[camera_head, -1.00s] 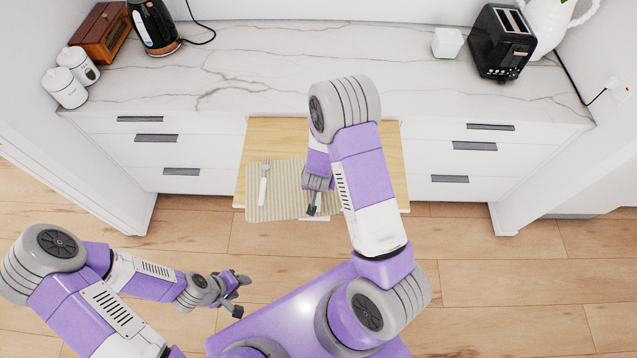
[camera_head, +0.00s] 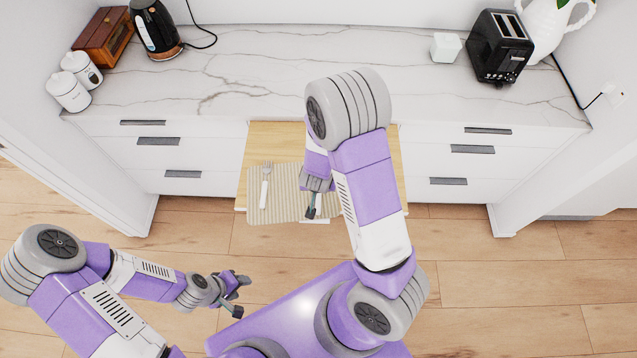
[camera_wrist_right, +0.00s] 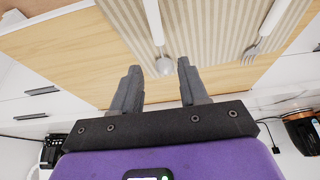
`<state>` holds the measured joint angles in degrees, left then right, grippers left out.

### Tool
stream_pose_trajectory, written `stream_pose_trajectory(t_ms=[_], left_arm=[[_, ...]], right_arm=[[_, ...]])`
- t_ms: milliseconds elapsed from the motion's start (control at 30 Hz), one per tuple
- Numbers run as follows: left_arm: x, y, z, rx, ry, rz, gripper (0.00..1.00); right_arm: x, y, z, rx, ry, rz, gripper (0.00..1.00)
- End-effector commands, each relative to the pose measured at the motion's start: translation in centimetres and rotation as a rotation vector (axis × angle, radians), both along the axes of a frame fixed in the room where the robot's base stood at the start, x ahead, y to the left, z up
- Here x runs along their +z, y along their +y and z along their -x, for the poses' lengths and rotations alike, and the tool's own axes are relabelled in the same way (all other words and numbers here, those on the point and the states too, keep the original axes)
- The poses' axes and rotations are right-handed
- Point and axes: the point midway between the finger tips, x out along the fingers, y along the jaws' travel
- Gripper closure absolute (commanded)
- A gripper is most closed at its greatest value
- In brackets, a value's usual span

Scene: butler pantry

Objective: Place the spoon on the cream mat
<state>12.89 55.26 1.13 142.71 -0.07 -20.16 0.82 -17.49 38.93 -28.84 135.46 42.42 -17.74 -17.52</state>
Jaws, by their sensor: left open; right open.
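The cream striped mat (camera_head: 285,205) lies on a pale wooden pull-out board, with a fork (camera_head: 264,185) on its left part. The spoon (camera_wrist_right: 165,66) shows in the right wrist view, near the mat's edge, its bowl between my right fingertips in the picture. Whether it lies wholly on the mat I cannot tell. My right gripper (camera_wrist_right: 158,68) is open, with nothing clamped; in the head view it hangs over the mat's right side and the arm hides the spoon. My left gripper (camera_head: 241,294) is open and empty, left of my base, away from the board.
The wooden board (camera_head: 262,135) sticks out between white drawer fronts. On the marble counter (camera_head: 270,70) stand canisters (camera_head: 75,80), a kettle (camera_head: 153,28), a white cube (camera_head: 446,46) and a black toaster (camera_head: 499,48). The counter's middle is clear.

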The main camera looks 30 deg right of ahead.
Motion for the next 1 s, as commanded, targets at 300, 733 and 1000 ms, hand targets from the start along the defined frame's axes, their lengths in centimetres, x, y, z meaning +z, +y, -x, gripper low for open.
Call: stream_pose_trajectory(t_ms=[300,733,1000], left_arm=[[1.7,0.0,0.0,0.000,0.000,0.000,0.51],[1.6,0.0,0.0,0.000,0.000,0.000,0.51],[1.6,0.0,0.0,0.000,0.000,0.000,0.51]], right_arm=[[3.2,0.8,1.5,0.008,0.010,-0.002,0.56],[-7.2,10.3,11.1,0.309,0.258,-0.340,0.56],[-7.8,14.4,13.2,0.378,0.265,-0.498,0.56]])
